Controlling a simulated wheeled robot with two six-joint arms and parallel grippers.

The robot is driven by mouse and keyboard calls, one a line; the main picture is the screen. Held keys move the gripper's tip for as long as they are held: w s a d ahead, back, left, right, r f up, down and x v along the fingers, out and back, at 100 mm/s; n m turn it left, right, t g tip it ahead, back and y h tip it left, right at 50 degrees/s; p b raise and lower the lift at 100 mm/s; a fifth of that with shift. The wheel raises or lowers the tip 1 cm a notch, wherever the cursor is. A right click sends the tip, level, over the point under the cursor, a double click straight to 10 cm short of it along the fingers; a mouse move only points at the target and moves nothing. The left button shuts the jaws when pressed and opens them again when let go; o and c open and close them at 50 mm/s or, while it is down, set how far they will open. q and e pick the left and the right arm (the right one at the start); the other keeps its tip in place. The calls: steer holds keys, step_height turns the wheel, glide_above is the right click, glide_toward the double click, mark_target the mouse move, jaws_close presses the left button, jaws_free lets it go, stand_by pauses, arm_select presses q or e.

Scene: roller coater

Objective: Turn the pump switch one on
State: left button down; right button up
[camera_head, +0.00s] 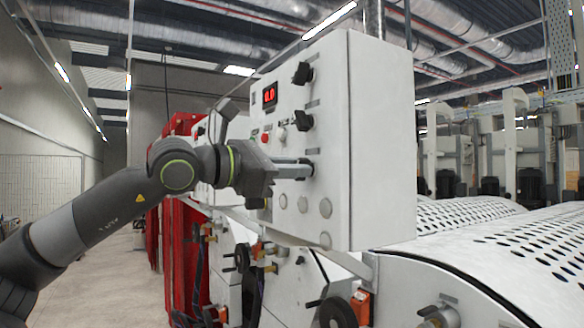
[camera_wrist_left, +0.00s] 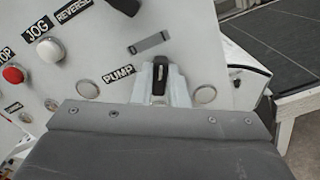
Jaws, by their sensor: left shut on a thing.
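The control box (camera_head: 370,140) is a white panel with switches, buttons and a red digital display. My left gripper (camera_head: 306,168) reaches its fingers to the lower part of the panel face. In the left wrist view, the small black pump switch (camera_wrist_left: 159,82) sits between the two light fingertips (camera_wrist_left: 160,88), beside the PUMP label (camera_wrist_left: 119,73). The gripper is shut on this switch, whose handle looks roughly upright in that view. The fingers hide its sides and lower part. My right gripper is not in view.
Two black knobs (camera_head: 302,73) (camera_head: 300,121) stick out above the gripper. A red button (camera_wrist_left: 13,74) and a white jog button (camera_wrist_left: 50,50) are on the same panel. Several round buttons lie close to the fingers. Perforated white rollers (camera_head: 520,250) stand at the right.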

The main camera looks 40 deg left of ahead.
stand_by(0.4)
arm_select(q)
steer(key=c, duration=1.4)
jaws_free()
steer(key=shift+c, duration=0.2)
steer(key=b+v, duration=1.1)
steer(key=v, duration=0.6)
steer(key=shift+s, duration=0.25)
